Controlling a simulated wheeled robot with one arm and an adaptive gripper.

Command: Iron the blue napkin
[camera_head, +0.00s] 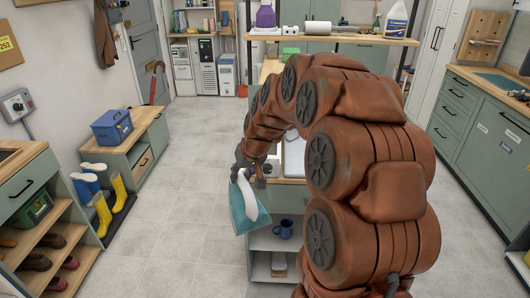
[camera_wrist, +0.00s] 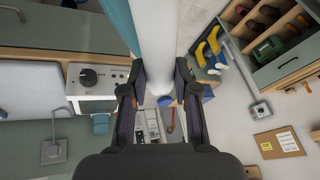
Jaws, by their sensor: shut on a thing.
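My gripper (camera_head: 243,172) is in front of the wooden counter's left end, beyond my bent arm. The teal body hangs tilted below the gripper, in the air. In the wrist view the white handle (camera_wrist: 165,40) runs up from between the fingers (camera_wrist: 161,100), with a strip of teal (camera_wrist: 120,20) on its left. I cannot make out the blue napkin in either view; my arm hides much of the counter.
A pale flat surface (camera_head: 294,158) shows on the counter beside my arm. At left are a bench with a blue box (camera_head: 112,127), yellow boots (camera_head: 118,191) and a shoe rack. The floor (camera_head: 185,200) between is clear.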

